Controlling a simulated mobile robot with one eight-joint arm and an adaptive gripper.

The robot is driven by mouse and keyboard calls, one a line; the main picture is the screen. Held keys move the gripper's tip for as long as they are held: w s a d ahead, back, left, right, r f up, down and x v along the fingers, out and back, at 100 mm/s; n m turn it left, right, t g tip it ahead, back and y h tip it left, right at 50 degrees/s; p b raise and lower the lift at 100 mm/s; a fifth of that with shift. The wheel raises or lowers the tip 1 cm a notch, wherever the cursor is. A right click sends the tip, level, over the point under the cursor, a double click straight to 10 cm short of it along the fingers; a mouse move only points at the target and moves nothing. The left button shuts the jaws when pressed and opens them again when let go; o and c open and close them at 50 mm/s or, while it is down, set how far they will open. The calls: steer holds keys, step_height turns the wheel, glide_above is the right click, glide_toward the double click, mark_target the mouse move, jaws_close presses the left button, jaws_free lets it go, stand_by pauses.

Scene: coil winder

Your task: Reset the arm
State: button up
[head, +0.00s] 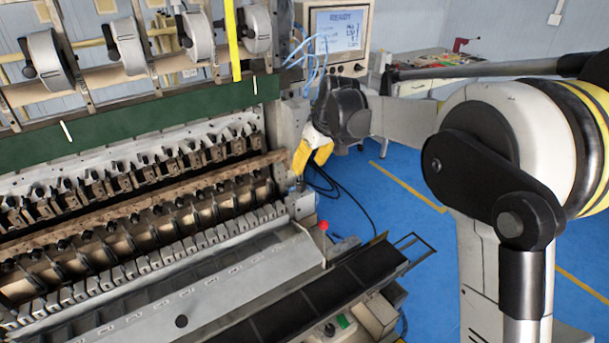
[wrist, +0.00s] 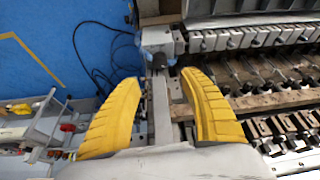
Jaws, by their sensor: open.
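My gripper (head: 313,155) is in the middle of the head view, at the right end of the coil winder (head: 140,185). Its yellow fingers point down and stand apart with nothing seen between them. The wrist view shows the two yellow fingers of my gripper (wrist: 160,108) spread on either side of a grey metal upright at the machine's end. I cannot tell whether a finger touches it. My arm runs from the gripper to the right of the head view.
A control box (head: 336,38) with a screen reading READY stands behind the gripper. A red-knobbed lever (head: 323,227) rises at the machine's front right, beside a black tray (head: 345,275). Cables (wrist: 95,55) lie on the blue floor. Open floor (head: 400,195) lies to the right.

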steer(key=shift+v, duration=0.85)
